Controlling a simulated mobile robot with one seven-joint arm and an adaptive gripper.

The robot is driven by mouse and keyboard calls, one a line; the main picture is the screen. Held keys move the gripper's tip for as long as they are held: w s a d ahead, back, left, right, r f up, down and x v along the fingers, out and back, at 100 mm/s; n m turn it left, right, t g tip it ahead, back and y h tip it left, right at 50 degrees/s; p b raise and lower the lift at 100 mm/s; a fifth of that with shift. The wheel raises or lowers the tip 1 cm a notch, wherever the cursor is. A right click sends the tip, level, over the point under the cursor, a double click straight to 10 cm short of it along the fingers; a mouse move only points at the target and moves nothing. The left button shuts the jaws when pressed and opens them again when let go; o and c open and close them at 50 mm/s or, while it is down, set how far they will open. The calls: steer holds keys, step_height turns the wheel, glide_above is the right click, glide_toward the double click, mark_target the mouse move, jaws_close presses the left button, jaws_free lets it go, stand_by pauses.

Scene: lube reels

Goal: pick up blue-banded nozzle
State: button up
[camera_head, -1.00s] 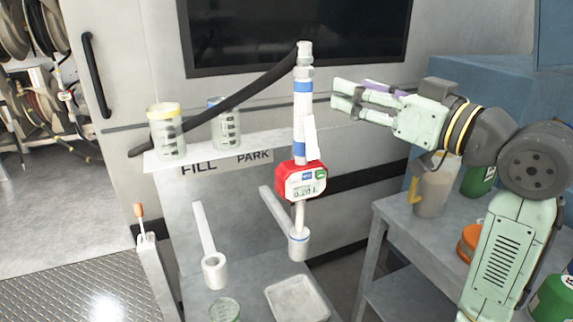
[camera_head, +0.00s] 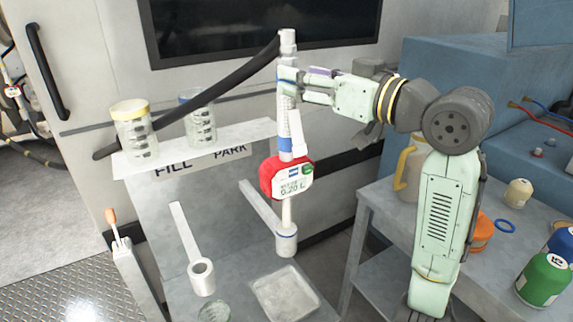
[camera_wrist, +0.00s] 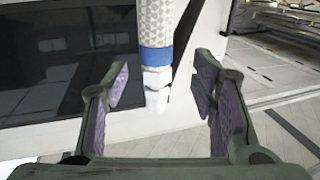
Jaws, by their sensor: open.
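The blue-banded nozzle (camera_head: 284,130) stands upright, with a white grip, blue bands and a red meter (camera_head: 286,177) reading 0.20 L. Its lower end sits in the white holder cup (camera_head: 286,240) below the PARK label. My gripper (camera_head: 293,86) is at the nozzle's upper part, near the upper blue band. In the wrist view my gripper (camera_wrist: 160,88) is open, and the nozzle (camera_wrist: 156,40) with its blue band and hex fitting shows in the gap between the spread fingers. I cannot tell whether a finger touches it.
A black hose (camera_head: 200,98) runs from the nozzle top down to the left. Two jars, yellow-rimmed (camera_head: 133,130) and blue-rimmed (camera_head: 199,122), stand on the shelf. The FILL holder (camera_head: 201,277) is empty. A grey bench (camera_head: 372,205) with bottles stands right.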

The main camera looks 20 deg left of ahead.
steer(key=x, duration=0.1)
steer(key=p+x, duration=0.1)
steer(key=x, duration=0.1)
steer(key=p+x, duration=0.1)
steer(key=x, duration=0.1)
steer(key=shift+w+d+f, duration=0.1)
steer(key=shift+w+f, duration=0.1)
steer(key=shift+f, duration=0.2)
jaws_close()
steer(key=shift+r, duration=0.1)
stand_by(0.5)
